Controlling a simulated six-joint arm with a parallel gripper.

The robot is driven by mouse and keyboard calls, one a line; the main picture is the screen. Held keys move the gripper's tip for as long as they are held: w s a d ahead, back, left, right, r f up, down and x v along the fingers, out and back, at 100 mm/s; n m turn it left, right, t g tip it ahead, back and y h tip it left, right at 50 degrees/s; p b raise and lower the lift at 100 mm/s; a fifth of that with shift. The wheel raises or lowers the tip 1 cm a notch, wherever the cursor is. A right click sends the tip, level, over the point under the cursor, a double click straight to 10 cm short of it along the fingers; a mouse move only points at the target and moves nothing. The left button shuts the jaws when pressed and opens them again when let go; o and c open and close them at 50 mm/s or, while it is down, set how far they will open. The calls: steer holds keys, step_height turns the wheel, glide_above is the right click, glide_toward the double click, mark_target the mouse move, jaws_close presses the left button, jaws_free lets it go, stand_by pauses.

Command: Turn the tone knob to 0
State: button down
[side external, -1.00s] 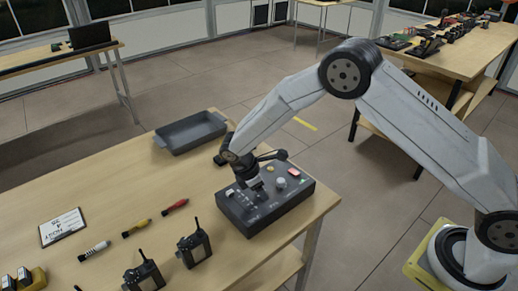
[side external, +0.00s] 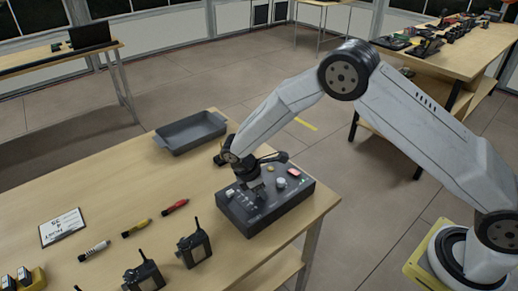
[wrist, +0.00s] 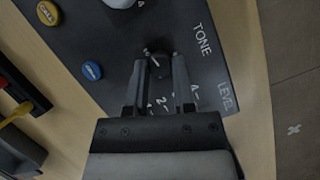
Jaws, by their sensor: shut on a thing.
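The dark grey control box (side external: 285,208) sits near the table's right edge. In the wrist view its top face (wrist: 100,30) carries the printed words TONE and LEVEL. My gripper (wrist: 159,62) points down at the box and is shut on the tone knob (wrist: 159,66), a dark knob beside the word TONE. Part of a number scale shows between and beside the fingers; the fingers hide the rest, and I cannot read the knob's setting. In the side view my gripper (side external: 258,192) is over the box's left part and hides the knob.
On the box are a pale knob (side external: 281,183), a red button (side external: 293,173), and yellow (wrist: 47,13) and blue (wrist: 92,70) buttons. A grey tray (side external: 190,133) stands behind.

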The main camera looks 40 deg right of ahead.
steer(key=shift+m, duration=0.3)
steer(key=m, duration=0.2)
steer(key=m+g+y, duration=0.1)
steer(key=m, duration=0.1)
steer(key=shift+w+g, duration=0.15)
steer(key=shift+g, duration=0.15)
steer(key=m, duration=0.2)
steer(key=m+g+y, duration=0.1)
steer(key=m, duration=0.2)
steer(key=shift+w+d+r+y, duration=0.1)
steer(key=shift+d+y, duration=0.1)
steer(key=shift+y, duration=0.1)
steer(key=m+y, duration=0.1)
steer(key=m, duration=0.1)
steer(key=m+y, duration=0.1)
steer(key=m, duration=0.2)
steer(key=shift+d, duration=0.2)
steer(key=m+y, duration=0.1)
steer(key=m, duration=0.4)
steer(key=shift+d+y, duration=0.15)
steer(key=shift+y, duration=0.25)
steer(key=shift+c, duration=2.2)
jaws_free()
